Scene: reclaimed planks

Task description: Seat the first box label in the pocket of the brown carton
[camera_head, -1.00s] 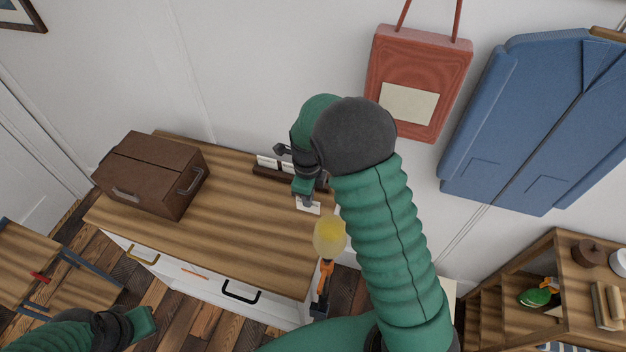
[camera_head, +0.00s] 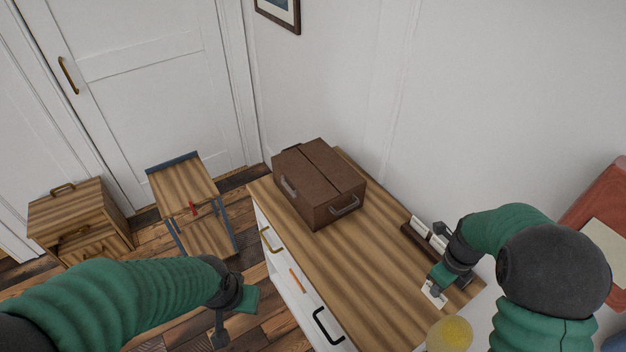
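The brown carton (camera_head: 318,188) sits closed on the wooden top of the cabinet, with metal frames on its faces; the pocket cannot be told apart clearly. My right gripper (camera_head: 436,285) is at the cabinet's right part, its fingertips on a small white label (camera_head: 433,295), which it appears to hold just in front of the dark rack. The rack (camera_head: 408,233) holds more white labels (camera_head: 420,228). My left gripper (camera_head: 237,318) hangs over the floor left of the cabinet, away from the carton; its finger gap is unclear.
The cabinet top (camera_head: 350,262) is clear between carton and rack. A yellow round thing (camera_head: 450,334) shows at the front right. A red bag (camera_head: 600,235) hangs at the right. A wooden step stool (camera_head: 190,195) and small wooden cabinet (camera_head: 80,215) stand left, by the door.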

